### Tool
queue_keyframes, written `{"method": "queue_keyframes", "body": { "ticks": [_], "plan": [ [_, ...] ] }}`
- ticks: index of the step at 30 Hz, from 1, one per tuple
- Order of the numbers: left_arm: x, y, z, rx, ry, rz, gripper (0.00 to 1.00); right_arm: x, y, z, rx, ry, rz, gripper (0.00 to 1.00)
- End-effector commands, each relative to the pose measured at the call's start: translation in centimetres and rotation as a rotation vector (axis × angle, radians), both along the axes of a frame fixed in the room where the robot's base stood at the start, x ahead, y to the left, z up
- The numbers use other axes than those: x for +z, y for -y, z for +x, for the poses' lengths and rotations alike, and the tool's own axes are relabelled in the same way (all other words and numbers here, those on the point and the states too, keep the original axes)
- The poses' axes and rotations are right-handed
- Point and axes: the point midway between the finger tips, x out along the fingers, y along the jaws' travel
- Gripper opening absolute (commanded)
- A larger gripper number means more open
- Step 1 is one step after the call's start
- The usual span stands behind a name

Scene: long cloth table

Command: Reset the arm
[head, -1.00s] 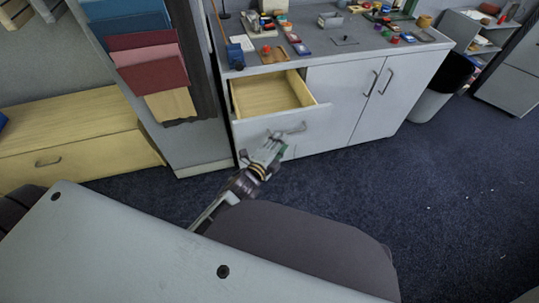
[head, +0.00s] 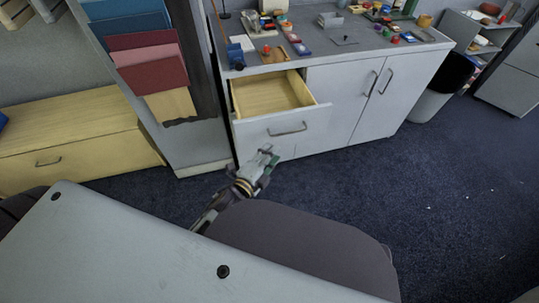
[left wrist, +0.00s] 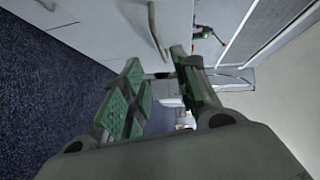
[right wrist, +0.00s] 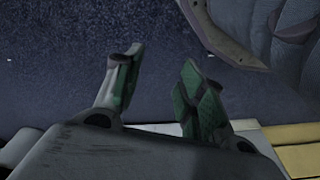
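My left gripper (head: 266,160) is below and in front of the open drawer (head: 284,124), apart from its handle (head: 288,130). In the left wrist view my left gripper (left wrist: 162,90) has its green-padded fingers spread with nothing between them. The drawer handle also shows there, beyond the fingers (left wrist: 157,30). In the right wrist view my right gripper (right wrist: 160,80) has its two fingers apart, empty, over the dark carpet. My right gripper does not show in the head view. The drawer is pulled out and looks empty inside.
The grey cabinet (head: 345,105) carries several small items on its top. A black and grey bin (head: 440,88) stands at its right. A wooden bench with a drawer (head: 75,135) is at the left. The dark carpet (head: 440,200) is clear at the right.

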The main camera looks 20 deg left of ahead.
Motion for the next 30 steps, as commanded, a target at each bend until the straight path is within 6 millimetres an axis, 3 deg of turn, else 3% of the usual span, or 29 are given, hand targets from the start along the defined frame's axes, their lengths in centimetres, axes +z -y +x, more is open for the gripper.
{"method": "queue_keyframes", "body": {
  "ticks": [22, 30],
  "plan": [
    [0.0, -0.2, -0.1, 0.008, -0.008, -0.009, 0.3, 0.2, 0.0, 0.1, 0.0, 0.002, -0.001, 0.4],
    [-0.8, -2.1, 0.0, 0.106, -0.112, -0.113, 0.3, 2.0, 0.4, 0.7, -0.005, 0.02, -0.004, 0.4]
  ]
}}
